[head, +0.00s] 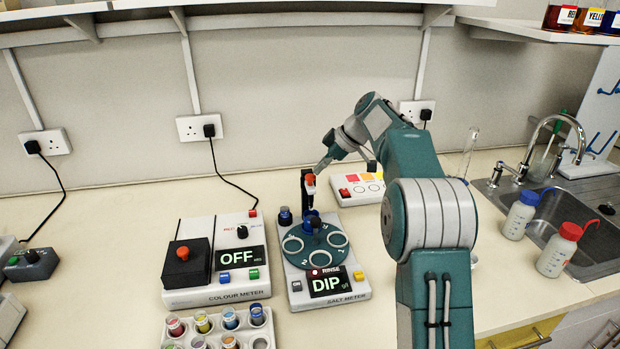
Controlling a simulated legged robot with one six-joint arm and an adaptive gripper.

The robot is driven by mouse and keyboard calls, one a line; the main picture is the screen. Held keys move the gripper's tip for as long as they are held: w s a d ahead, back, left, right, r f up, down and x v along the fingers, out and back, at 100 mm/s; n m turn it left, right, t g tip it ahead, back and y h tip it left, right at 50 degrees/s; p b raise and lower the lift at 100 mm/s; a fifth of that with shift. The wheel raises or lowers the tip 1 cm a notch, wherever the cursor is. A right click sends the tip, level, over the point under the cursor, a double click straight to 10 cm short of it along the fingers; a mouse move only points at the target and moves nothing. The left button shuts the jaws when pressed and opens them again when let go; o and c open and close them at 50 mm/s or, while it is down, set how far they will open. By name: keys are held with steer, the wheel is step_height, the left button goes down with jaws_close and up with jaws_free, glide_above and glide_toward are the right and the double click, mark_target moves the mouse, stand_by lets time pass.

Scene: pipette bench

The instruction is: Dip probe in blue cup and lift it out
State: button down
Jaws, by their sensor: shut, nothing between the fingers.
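The salt meter (352,292) stands in the middle of the bench, and its display reads DIP. A black upright with a red part (310,182), apparently the probe holder, stands at the meter's back. A blue cup-like piece (308,215) shows just below it, partly hidden; I cannot tell whether the probe is inside it. My gripper (317,170) is shut and empty, pointing down-left close to the red part. I cannot tell whether they touch.
The colour meter (215,296), reading OFF, stands left of the salt meter. A rack of coloured vials (262,338) is in front. A panel with coloured squares (344,194) lies behind my arm. Two wash bottles (553,262) and a sink (535,192) are right.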

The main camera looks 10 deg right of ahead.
steer(key=shift+w+a+f, duration=0.15)
steer(key=shift+a+f, duration=0.25)
steer(key=shift+f, duration=0.2)
steer(key=shift+s+d+f, duration=0.3)
steer(key=shift+d+f, duration=0.4)
steer(key=shift+f, duration=0.1)
steer(key=shift+s+d+f, duration=0.25)
steer(key=shift+d+f, duration=0.45)
steer(key=shift+f, duration=0.1)
steer(key=v, duration=1.2)
